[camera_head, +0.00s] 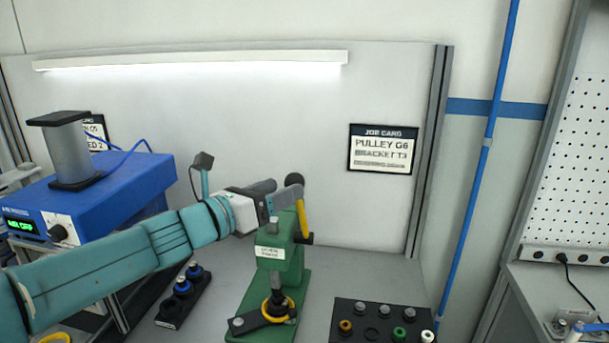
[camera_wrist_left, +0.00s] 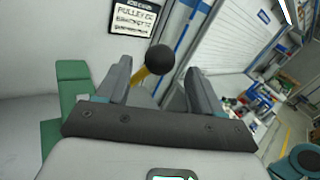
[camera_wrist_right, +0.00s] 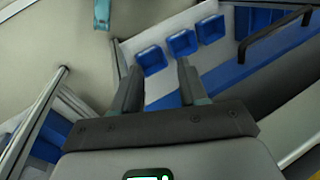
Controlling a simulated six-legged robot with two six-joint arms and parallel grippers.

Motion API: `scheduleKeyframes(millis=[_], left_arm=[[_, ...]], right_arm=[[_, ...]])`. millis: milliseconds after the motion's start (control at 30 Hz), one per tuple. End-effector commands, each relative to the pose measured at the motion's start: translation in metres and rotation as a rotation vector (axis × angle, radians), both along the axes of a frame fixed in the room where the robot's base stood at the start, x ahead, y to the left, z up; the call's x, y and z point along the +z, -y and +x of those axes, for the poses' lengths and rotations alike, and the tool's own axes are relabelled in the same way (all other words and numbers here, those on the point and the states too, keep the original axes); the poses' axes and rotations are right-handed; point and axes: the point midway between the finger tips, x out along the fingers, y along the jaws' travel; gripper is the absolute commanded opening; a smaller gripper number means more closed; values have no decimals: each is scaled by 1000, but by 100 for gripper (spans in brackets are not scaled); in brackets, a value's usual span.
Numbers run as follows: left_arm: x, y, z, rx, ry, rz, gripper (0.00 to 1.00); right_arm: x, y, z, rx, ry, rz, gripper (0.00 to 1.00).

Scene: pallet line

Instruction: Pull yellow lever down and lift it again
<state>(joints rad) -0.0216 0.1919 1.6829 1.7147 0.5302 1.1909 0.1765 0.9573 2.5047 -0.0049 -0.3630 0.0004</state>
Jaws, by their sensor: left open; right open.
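The yellow lever (camera_head: 302,217) with a black ball knob (camera_head: 295,180) stands on the right side of the green press (camera_head: 275,255) on the bench. In the left wrist view the black knob (camera_wrist_left: 159,59) and a piece of the yellow lever (camera_wrist_left: 140,76) show between the open fingers. My left gripper (camera_head: 290,195) is open around the top of the lever, and I cannot tell whether a finger touches it. My right gripper (camera_wrist_right: 155,75) is open and empty, away from the press, and is not seen in the head view.
A blue machine (camera_head: 95,195) with a grey column stands at the left. A dark tray (camera_head: 345,318) with several knobs lies right of the press, and a black rack (camera_head: 170,312) lies left of it. A job card (camera_head: 382,149) hangs on the back panel.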

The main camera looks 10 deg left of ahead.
Motion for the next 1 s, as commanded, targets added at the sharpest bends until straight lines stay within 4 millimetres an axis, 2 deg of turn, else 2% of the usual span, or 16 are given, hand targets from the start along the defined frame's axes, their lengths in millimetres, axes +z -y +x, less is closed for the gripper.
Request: scheduleKeyframes(millis=[100,300,500,700,767,900,933,1000], left_arm=[[2,17,24,-2,-2,0,66],[1,34,49,-2,-1,0,66],[0,40,59,0,1,1,66],[0,40,59,0,1,1,66],[0,40,59,0,1,1,50],[0,40,59,-1,1,1,5],[0,40,59,-1,1,1,0],[-1,40,59,-1,1,1,0]], right_arm=[[10,0,0,1,0,0,43],[18,0,0,1,0,0,43],[19,0,0,0,0,0,43],[19,0,0,0,0,0,43],[19,0,0,0,0,0,43],[19,0,0,0,0,0,43],[19,0,0,0,0,0,43],[19,0,0,1,0,0,43]])
